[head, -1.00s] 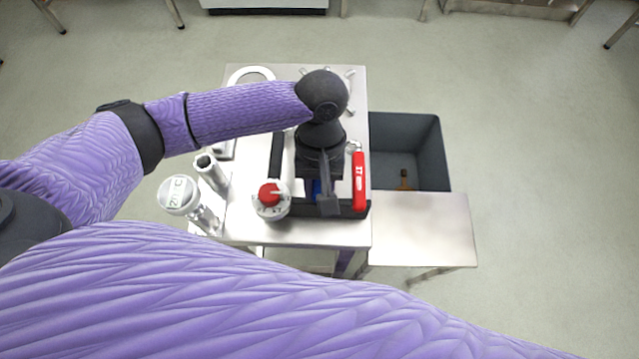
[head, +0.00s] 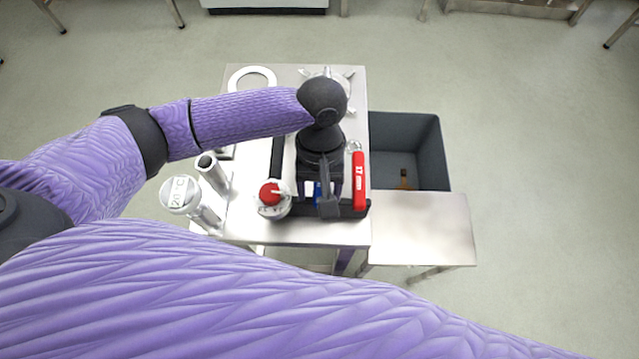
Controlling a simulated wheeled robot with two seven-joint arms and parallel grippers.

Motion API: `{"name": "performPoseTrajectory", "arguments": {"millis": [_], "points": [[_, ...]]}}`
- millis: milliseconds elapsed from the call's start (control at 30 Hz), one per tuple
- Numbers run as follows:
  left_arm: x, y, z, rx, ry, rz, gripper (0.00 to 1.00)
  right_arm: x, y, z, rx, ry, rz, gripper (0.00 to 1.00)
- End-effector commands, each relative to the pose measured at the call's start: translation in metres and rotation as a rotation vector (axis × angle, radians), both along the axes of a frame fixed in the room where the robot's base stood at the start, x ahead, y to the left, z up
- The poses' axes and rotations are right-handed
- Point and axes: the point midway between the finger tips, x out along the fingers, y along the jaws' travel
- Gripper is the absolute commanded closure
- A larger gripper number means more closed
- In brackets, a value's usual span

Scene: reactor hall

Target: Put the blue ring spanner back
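A small blue patch (head: 317,191), seemingly part of the blue ring spanner, shows beside my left gripper's finger; the rest is hidden under the gripper. My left gripper (head: 327,195) points down over the steel table, just at a black rack (head: 295,208) along its near edge. I cannot tell whether its fingers are shut on the blue piece or apart. A red spanner (head: 358,180) marked 17 stands at the right end of the rack, close to the gripper. My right gripper is not in view.
A red-knobbed dial (head: 270,195) sits left of the gripper. Metal cylinders (head: 212,170) and a round gauge (head: 180,194) stand farther left. A white ring (head: 251,76) and a spoked metal part lie at the back. A grey bin (head: 430,150) and bare side table (head: 420,230) are right.

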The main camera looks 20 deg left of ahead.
Motion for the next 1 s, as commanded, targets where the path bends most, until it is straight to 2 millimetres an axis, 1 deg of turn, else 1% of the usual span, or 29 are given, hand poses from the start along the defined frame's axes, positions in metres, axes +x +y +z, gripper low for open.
{"name": "performPoseTrajectory", "arguments": {"millis": [133,200,300,400,500,600,733,1000], "points": [[0.001,0.0,0.003,0.001,-0.002,0.0,0.33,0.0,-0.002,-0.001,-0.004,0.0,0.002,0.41],[0.001,0.0,0.012,-0.002,-0.004,-0.001,0.33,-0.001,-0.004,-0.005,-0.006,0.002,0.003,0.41],[0.009,0.002,0.047,-0.001,-0.005,0.002,0.33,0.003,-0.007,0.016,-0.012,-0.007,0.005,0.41],[0.018,0.004,0.077,-0.002,-0.006,0.003,0.33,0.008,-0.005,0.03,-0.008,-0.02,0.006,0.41],[0.025,0.006,0.102,-0.001,-0.005,0.002,0.33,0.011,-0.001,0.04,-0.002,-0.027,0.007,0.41],[0.03,0.008,0.118,-0.001,-0.002,0.001,0.33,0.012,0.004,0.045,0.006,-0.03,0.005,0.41],[0.033,0.009,0.128,-0.001,0.001,0.0,0.33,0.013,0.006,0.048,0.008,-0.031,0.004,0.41],[0.034,0.009,0.127,-0.001,0.002,0.0,0.33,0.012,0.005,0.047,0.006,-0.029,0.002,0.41]]}}
